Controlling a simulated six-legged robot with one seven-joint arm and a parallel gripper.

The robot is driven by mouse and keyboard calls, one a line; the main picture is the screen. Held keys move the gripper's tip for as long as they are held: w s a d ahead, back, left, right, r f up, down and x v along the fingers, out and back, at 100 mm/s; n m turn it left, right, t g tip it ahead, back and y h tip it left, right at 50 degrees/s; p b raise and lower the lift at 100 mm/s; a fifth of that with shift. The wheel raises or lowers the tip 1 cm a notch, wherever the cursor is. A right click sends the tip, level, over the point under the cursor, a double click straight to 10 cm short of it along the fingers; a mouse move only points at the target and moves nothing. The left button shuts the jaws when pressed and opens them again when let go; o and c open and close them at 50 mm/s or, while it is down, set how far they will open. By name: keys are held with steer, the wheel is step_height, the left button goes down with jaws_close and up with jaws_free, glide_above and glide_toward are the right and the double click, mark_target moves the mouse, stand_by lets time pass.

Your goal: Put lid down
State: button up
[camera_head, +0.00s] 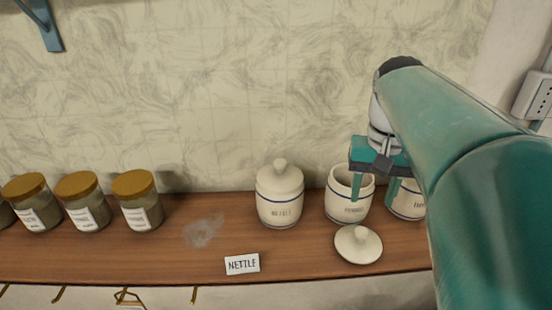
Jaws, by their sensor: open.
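A cream lid (358,243) with a round knob lies on the wooden shelf, knob up, near the front edge. Just behind it stands an uncovered cream jar (345,206) with a blue band and a label that is hard to read. My gripper (375,190) is open and empty above and behind the lid. One finger shows in front of the open jar's mouth and the other in front of the jar to the right. My arm comes in from the right and hides part of the shelf there.
A lidded cream jar (280,196) stands left of the open one. Another cream jar (407,203) stands at right, partly hidden. Several brown-capped glass jars (137,202) stand at left. A NETTLE card (242,263) lies on the shelf (170,256), near a greyish smudge (203,231).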

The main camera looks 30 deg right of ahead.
steer(key=w+a+f+n+t, duration=0.2)
steer(key=a+n, duration=0.1)
steer(key=a, duration=0.5)
steer(key=w+a+f+n+t, duration=0.1)
steer(key=w+a+f+n, duration=0.1)
steer(key=a, duration=0.6)
steer(key=w+a+f+n+t, duration=0.2)
steer(key=a+f+n, duration=0.1)
steer(key=a, duration=0.6)
steer(key=shift+w+f+n+t, duration=0.3)
steer(key=shift+w+f+n, duration=0.1)
steer(key=shift+n, duration=0.2)
steer(key=shift+r, duration=0.1)
steer(key=shift+c, duration=1.3)
steer(key=shift+a, duration=0.25)
